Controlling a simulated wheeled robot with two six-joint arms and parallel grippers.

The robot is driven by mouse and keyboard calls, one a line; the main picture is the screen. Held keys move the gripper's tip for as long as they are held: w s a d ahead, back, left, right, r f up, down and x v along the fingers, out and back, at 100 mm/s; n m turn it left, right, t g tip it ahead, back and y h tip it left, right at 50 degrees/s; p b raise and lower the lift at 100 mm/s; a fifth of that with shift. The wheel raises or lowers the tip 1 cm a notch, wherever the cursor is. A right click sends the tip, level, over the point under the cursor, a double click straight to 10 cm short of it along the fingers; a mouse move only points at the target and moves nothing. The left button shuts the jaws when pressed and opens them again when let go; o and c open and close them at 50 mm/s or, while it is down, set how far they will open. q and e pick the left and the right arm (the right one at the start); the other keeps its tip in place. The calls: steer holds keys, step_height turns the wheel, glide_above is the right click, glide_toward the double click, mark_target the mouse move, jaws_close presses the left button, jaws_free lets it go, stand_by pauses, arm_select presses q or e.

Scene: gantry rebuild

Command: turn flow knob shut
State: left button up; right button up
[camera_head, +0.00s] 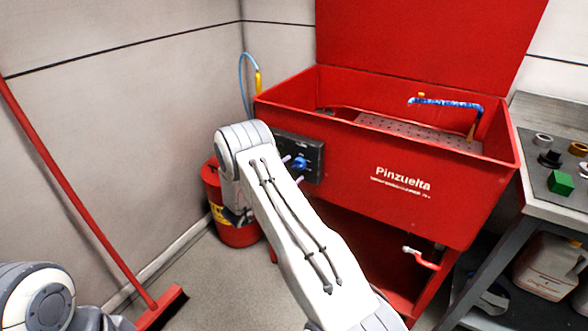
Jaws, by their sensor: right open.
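The blue flow knob (300,163) sits on a dark control panel (314,152) on the front of the red parts washer (345,130). My right arm reaches up from the bottom, and its wrist hides the panel's left part. My right gripper (293,170) is mostly hidden behind that wrist. Small light finger parts show close beside the knob, and the gripper is open. I cannot tell whether the fingers touch the knob or stand around it. My left arm shows only at the bottom left corner, with its gripper out of view.
A red bucket (236,236) stands left of the washer, behind my right arm. A red broom (75,185) leans at the left wall. A red-handled drain valve (424,260) sticks out below the basin. A metal bench (545,211) with small parts stands at right.

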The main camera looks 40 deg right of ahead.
steer(key=shift+x, duration=0.95)
jaws_close()
steer(key=shift+n, duration=0.4)
steer(key=n, duration=0.6)
steer(key=n+t, duration=0.1)
steer(key=n, duration=0.4)
steer(key=shift+f+n+t+h, duration=0.15)
steer(key=shift+n+t+h, duration=0.15)
steer(key=shift+n+h, duration=0.1)
jaws_free()
